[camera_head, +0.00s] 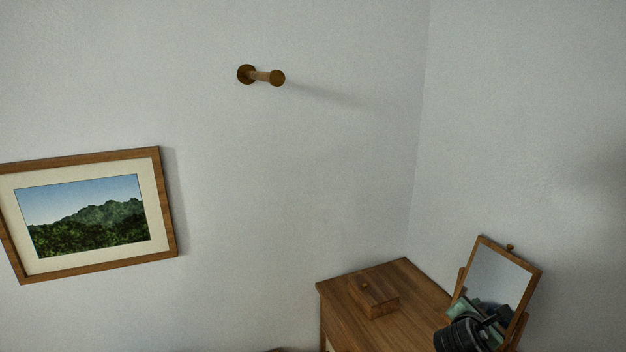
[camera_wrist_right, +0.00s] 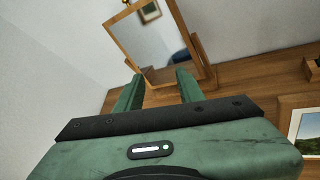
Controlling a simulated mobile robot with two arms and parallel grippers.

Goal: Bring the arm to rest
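My right gripper (camera_head: 466,308) shows at the lower right of the head view, dark and green, in front of the tilting mirror above the dresser's right end. In the right wrist view its two green fingers (camera_wrist_right: 158,84) stand apart with nothing between them. They point towards the mirror. In the head view my black wrist hides part of the mirror's lower edge. My left gripper is not in view.
The wooden-framed mirror (camera_head: 497,278) stands on the wooden dresser (camera_head: 415,310) in the room corner. A small wooden box (camera_head: 374,293) sits to its left. A landscape picture (camera_head: 90,215) and a wall peg (camera_head: 262,76) are on the wall. Open space lies above the dresser.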

